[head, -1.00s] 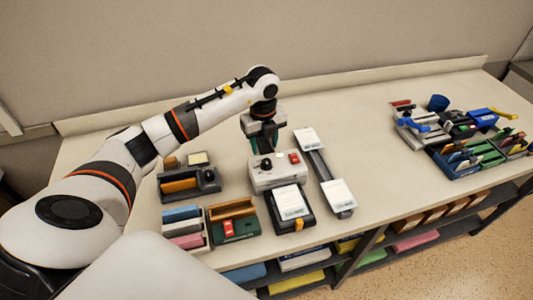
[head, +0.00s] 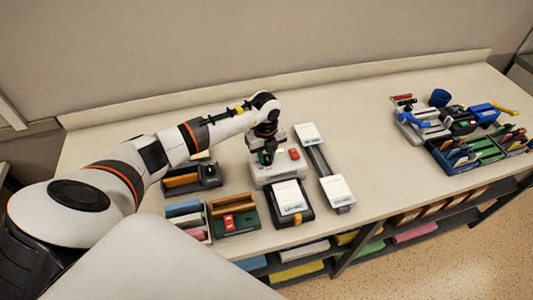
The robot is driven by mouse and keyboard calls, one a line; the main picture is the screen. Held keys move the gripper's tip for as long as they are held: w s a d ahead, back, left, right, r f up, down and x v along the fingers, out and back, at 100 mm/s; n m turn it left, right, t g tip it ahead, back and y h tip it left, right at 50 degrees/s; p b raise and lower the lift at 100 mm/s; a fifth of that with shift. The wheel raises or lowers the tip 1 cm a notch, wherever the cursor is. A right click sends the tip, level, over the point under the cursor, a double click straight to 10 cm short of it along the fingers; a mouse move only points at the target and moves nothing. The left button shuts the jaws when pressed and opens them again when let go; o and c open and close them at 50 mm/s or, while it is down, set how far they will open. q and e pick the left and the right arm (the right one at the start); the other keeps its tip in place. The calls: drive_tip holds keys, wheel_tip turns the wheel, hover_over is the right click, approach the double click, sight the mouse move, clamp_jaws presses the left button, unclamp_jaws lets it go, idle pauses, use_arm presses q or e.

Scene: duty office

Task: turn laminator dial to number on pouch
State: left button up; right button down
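The laminator is most likely the light grey box (head: 291,171) with a red switch (head: 294,153) on top, on the desk in the middle of the head view. My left gripper (head: 267,158) points down over its left part, at or just above the top. The dial is hidden by the gripper, and I cannot tell whether the fingers touch it or are shut. A white card, possibly the pouch (head: 289,197), lies on a black tray in front of the box. Its print is too small to read. My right gripper is out of view.
A long grey device with a white card at each end (head: 318,158) stands close on the right. Organisers (head: 470,160) fill the far right. The desk between is clear.

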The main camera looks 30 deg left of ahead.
use_arm(q)
drive_tip(key=shift+c, duration=1.1)
drive_tip(key=shift+m+b, duration=0.4)
drive_tip(key=shift+w+f+m+b, duration=0.1)
drive_tip(key=shift+m+b, duration=0.8)
drive_tip(key=shift+b, duration=0.05)
drive_tip(key=m+b, duration=0.6)
drive_tip(key=shift+a, duration=0.1)
drive_tip(key=m+b, duration=0.3)
drive_tip(key=m, duration=0.1)
drive_tip(key=m+b, duration=0.3)
drive_tip(key=m, duration=0.1)
drive_tip(key=shift+r+m+b, duration=0.25)
drive_tip(key=shift+m+b, duration=0.85)
drive_tip(key=shift+m, duration=0.5)
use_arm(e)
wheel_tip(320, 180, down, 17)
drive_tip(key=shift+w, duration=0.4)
use_arm(q)
drive_tip(key=shift+w+r, duration=0.1)
